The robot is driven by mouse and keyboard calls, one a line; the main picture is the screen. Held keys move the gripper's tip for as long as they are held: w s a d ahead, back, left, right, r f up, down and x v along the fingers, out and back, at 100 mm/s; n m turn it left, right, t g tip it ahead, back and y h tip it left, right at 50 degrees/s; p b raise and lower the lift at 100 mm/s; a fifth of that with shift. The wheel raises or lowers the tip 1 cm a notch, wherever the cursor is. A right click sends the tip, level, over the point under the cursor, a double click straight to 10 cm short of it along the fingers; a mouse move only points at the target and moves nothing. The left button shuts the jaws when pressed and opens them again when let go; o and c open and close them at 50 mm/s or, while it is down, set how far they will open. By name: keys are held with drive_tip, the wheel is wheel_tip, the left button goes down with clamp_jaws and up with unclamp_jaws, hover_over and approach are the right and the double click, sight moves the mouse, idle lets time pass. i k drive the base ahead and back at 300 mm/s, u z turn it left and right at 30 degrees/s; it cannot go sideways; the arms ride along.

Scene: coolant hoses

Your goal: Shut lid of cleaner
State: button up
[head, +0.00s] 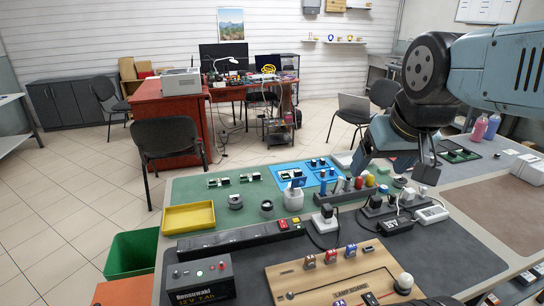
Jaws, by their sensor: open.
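No object is clearly marked as the cleaner. My gripper (396,172) hangs at the right of the head view, above the far right part of the workbench. It is open, with nothing seen between its jaws. It is right of the white unit and apart from it. The gripper and arm hide part of the bench behind them.
A wooden lamp board (340,268), black battery (202,284) and yellow tray (188,217) are nearer. Pink and blue bottles (485,126) stand far right.

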sight(297, 182)
drive_tip(key=z, duration=0.05)
drive_tip(key=k, duration=1)
drive_tip(key=z, duration=1.6)
drive_tip(key=i, duration=0.45)
drive_tip(key=u, duration=0.95)
